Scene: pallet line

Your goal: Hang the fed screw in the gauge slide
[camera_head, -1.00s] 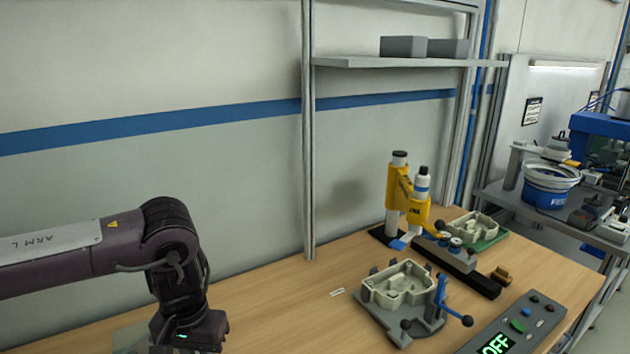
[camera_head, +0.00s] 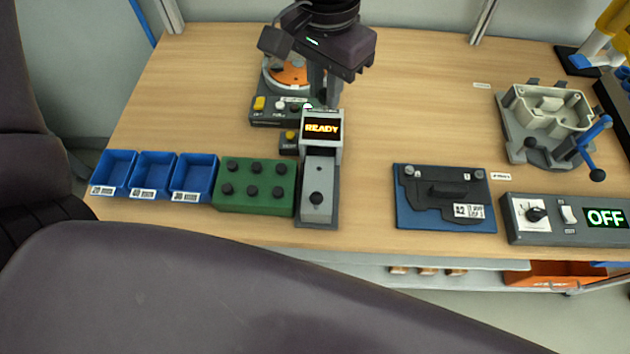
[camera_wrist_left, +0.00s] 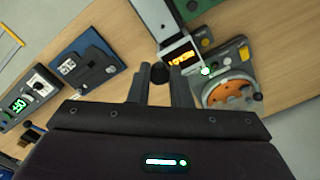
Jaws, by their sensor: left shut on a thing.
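My left gripper (camera_head: 320,96) is in front of the feeder (camera_head: 278,112) with the orange disc, just behind the gauge display. In the left wrist view the gripper (camera_wrist_left: 158,88) is shut on a small black piece, apparently the screw (camera_wrist_left: 159,72), with its dark head between the fingertips. Its shank is not visible, and the screw is hidden in the head view. The gauge (camera_head: 334,152) reads READY. Its grey slide (camera_head: 318,180) runs toward the front, with a small hole and a black knob. My right gripper is not in view.
Left of the gauge are a green block (camera_head: 233,203) with several black knobs and three blue bins (camera_head: 193,177). A blue fixture plate (camera_head: 420,218) lies to the right, then an OFF control box (camera_head: 552,232) and a clamped housing (camera_head: 548,108). Bare tabletop separates gauge and plate.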

